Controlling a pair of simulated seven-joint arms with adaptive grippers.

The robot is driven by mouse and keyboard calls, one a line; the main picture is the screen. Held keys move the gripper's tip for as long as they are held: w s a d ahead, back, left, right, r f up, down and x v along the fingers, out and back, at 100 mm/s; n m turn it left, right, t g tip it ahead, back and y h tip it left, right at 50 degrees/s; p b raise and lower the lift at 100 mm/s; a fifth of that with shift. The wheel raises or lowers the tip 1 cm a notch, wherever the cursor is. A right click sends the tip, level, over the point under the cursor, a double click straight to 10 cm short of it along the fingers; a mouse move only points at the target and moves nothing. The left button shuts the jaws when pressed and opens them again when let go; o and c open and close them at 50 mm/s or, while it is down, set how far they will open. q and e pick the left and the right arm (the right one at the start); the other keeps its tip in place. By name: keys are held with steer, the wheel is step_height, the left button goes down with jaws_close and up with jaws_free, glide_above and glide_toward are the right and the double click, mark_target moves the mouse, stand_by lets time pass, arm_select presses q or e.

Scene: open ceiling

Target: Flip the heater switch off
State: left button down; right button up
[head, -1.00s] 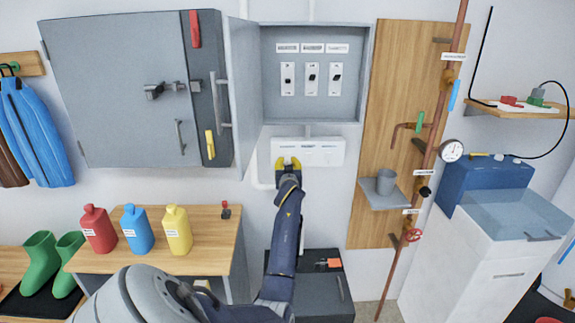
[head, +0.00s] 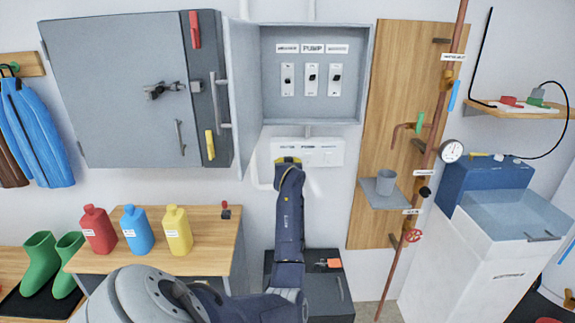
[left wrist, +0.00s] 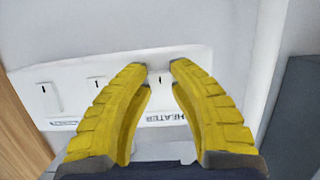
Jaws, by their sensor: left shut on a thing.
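The white switch panel (head: 325,146) is on the wall under the open grey box, with a row of labels and switches. The heater switch (left wrist: 160,80) shows between the yellow fingertips of my left gripper (left wrist: 158,66). My left gripper (head: 288,161) is shut on it, at the panel's left part, and hides that switch in the head view. Whether the switch is on or off cannot be told. My right gripper is not in view.
The open grey box (head: 310,105) above holds three more switches, and its door (head: 243,85) hangs open to the left. A wooden board (head: 400,70) with pipes and a small shelf stands to the right. A dark cabinet (head: 325,290) is below.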

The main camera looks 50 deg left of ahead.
arm_select(q)
steer(key=c, duration=1.5)
jaws_free()
steer(key=shift+o, duration=0.2)
steer(key=v, duration=1.2)
